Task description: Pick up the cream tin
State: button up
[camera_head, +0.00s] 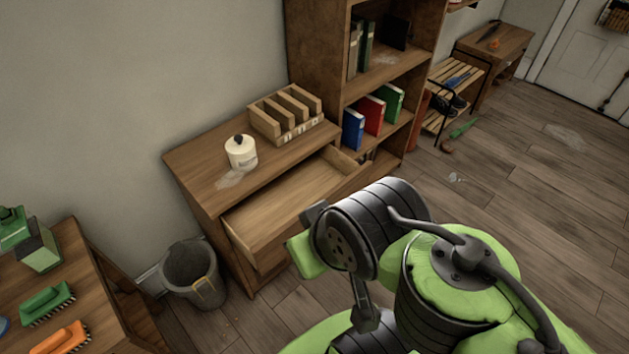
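A cream-coloured round tin (241,154) with a dark knob on its lid stands upright on top of the wooden cabinet (205,170), near the wall. A pale smudge lies on the wood in front of it. My arm reaches in from the lower right, and its end is near the open drawer, to the right of and nearer than the tin, well apart from it. My own links hide most of my gripper, and I cannot make out its fingertips or whether it is open.
The cabinet's drawer (290,205) is pulled out and looks empty. A slotted wooden organiser (287,112) stands right of the tin. A grey bin (193,272) is on the floor. Brushes lie on a table (75,262) at lower left. Open floor (540,190) lies right.

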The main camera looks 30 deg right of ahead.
aim_at(246, 163)
jog(key=z, duration=0.8)
jog(key=i+l+u, duration=0.2)
jog(key=u, duration=0.3)
jog(key=i+l+u, duration=0.15)
jog(key=u, duration=0.3)
jog(key=i+l+u, duration=0.1)
jog(key=l+u, duration=0.6)
jog(key=u, duration=0.3)
jog(key=l+u, duration=0.75)
jog(key=u, duration=0.2)
